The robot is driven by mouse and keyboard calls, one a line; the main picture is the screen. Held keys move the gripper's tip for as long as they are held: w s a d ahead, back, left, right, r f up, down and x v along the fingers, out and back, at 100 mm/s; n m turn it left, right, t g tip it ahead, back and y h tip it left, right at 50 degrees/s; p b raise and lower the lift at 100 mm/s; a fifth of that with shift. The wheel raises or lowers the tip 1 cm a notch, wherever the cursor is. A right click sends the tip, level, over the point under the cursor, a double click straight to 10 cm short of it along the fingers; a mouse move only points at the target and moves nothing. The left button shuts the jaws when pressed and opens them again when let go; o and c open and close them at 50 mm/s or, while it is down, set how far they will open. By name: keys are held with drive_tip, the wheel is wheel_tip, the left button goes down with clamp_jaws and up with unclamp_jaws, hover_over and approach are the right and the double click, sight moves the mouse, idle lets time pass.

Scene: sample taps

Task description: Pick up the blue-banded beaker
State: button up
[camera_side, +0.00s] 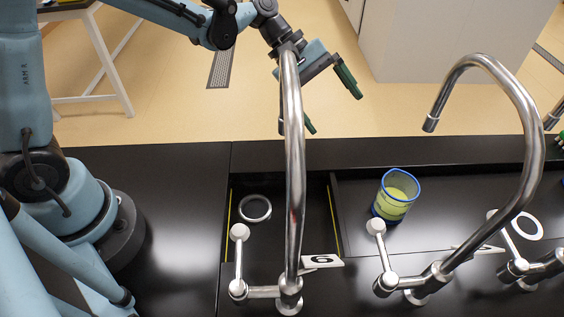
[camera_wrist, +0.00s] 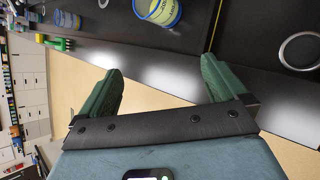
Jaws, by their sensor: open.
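The blue-banded beaker (camera_side: 397,195) stands upright on the black bench, right of the sunken basin. It has a blue rim and base and holds yellow-green liquid. It also shows at the top of the wrist view (camera_wrist: 158,10), cut by the frame edge. My gripper (camera_side: 330,105) is up and to the left of the beaker, above the back edge of the bench, partly behind a tall tap. Its green fingers are wide apart in the wrist view (camera_wrist: 158,78), with nothing between them. The beaker lies beyond the fingertips, clear of them.
A tall curved metal tap (camera_side: 293,160) rises in front of my gripper. A second tap (camera_side: 530,130) arches right of the beaker. A pale ring (camera_side: 255,209) lies in the basin, and a numbered tag (camera_side: 322,261) sits by the first tap.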

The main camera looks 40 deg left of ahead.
drive_tip(key=d+f+n+g+h, duration=0.1)
drive_tip(key=d+f, duration=0.1)
drive_tip(key=w+d+f+n+g+h, duration=0.1)
drive_tip(key=d+f+h, duration=0.1)
drive_tip(key=w+d+f+n+g+h, duration=0.1)
drive_tip(key=d+f+n, duration=0.1)
drive_tip(key=shift+d+f, duration=0.1)
drive_tip(key=shift+f, duration=0.15)
drive_tip(key=shift+s+d+f+g+h, duration=0.1)
drive_tip(key=shift+d+f+g+h, duration=0.2)
drive_tip(key=shift+g, duration=0.2)
approach(407, 210)
drive_tip(key=shift+d+f+n, duration=0.3)
drive_tip(key=shift+d+f, duration=0.05)
drive_tip(key=shift+d, duration=0.2)
drive_tip(key=shift+f+x, duration=0.1)
drive_tip(key=shift+x, duration=1.25)
drive_tip(key=shift+f+x, duration=0.15)
drive_tip(key=shift+x, duration=1.15)
drive_tip(key=c, duration=1.1)
drive_tip(key=shift+r, duration=0.1)
